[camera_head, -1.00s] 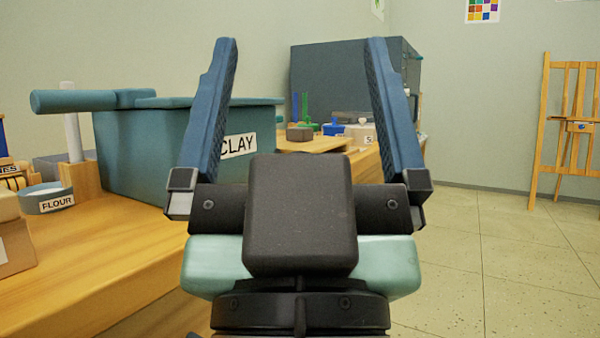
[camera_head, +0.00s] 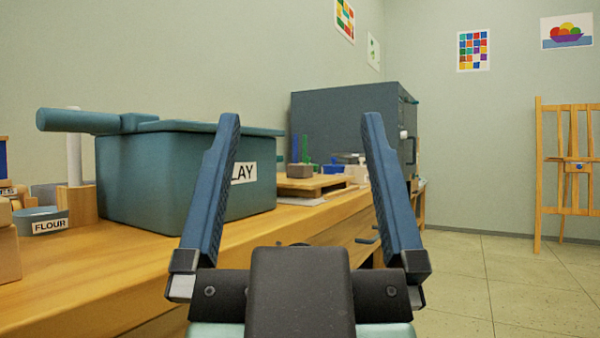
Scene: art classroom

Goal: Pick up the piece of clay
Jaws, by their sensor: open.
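A teal bin (camera_head: 135,180) labelled "CLAY" stands on the wooden counter at left, its lid on, so its inside is hidden. A small grey-brown block (camera_head: 299,171), possibly the piece of clay, sits on a wooden board (camera_head: 318,187) farther back on the counter. My gripper (camera_head: 301,117) is open and empty, its blue fingers wide apart. In the picture the block shows between the fingers, well beyond them. The left finger covers part of the bin's label.
A bowl labelled "FLOUR" (camera_head: 40,222) and a wooden block with a white rod (camera_head: 73,150) stand left of the bin. A large dark grey cabinet (camera_head: 335,110) is at the back. An easel (camera_head: 567,170) stands at right on open floor (camera_head: 470,290).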

